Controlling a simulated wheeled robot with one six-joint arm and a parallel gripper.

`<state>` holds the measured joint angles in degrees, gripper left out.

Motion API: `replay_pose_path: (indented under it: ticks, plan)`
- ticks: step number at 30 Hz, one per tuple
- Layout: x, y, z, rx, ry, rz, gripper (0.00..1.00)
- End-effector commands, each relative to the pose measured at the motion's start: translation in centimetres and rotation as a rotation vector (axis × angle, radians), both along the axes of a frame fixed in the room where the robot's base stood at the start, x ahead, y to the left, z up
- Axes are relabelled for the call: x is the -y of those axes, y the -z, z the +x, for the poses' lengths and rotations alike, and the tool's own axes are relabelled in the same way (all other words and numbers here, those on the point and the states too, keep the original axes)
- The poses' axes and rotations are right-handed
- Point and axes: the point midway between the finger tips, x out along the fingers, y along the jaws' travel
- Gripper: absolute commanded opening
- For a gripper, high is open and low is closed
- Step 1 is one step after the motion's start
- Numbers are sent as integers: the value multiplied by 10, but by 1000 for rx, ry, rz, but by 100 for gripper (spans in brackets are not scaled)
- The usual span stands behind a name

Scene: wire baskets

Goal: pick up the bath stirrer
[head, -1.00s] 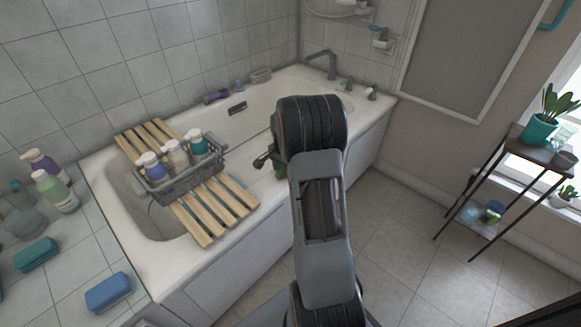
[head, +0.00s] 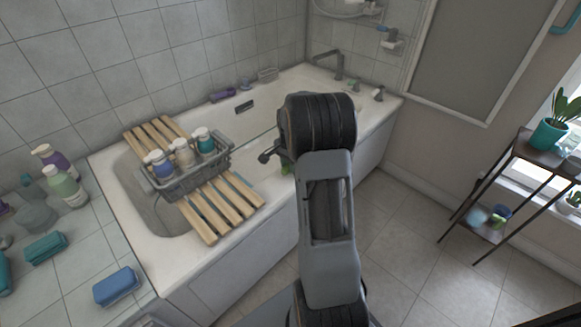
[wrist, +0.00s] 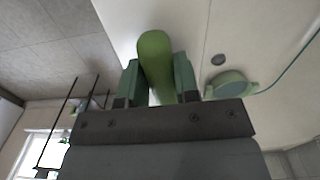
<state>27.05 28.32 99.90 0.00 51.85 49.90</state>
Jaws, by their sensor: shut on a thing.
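A green, rounded, rod-like thing (wrist: 155,55), which I take to be the bath stirrer, stands between the two green fingers of my gripper (wrist: 157,80) in the wrist view. The fingers are shut on it, one on each side. Its far part is hidden behind the gripper.
The white bath (head: 262,110) runs along the tiled wall. A wooden rack (head: 215,212) lies across it, bearing a grey basket (head: 190,178) with bottles. A green round thing (wrist: 230,83) with a cord shows in the wrist view. A plant shelf (head: 545,152) stands right; floor between is clear.

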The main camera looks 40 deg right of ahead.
Motion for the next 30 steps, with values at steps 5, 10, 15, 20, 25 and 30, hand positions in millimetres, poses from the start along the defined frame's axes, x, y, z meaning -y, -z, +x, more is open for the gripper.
replay_pose_path:
  ticks: [5, 10, 15, 20, 25, 30]
  plan:
    - [8, -36, -15, 4, 4, -2, 6]
    - [21, -72, -41, 4, 5, -2, 6]
    - [37, -89, -75, 2, 6, -2, 6]
    - [49, -100, -99, 1, 4, -2, 6]
    - [57, -108, -117, 1, 2, -1, 6]
    - [61, -111, -124, 1, 0, -1, 6]
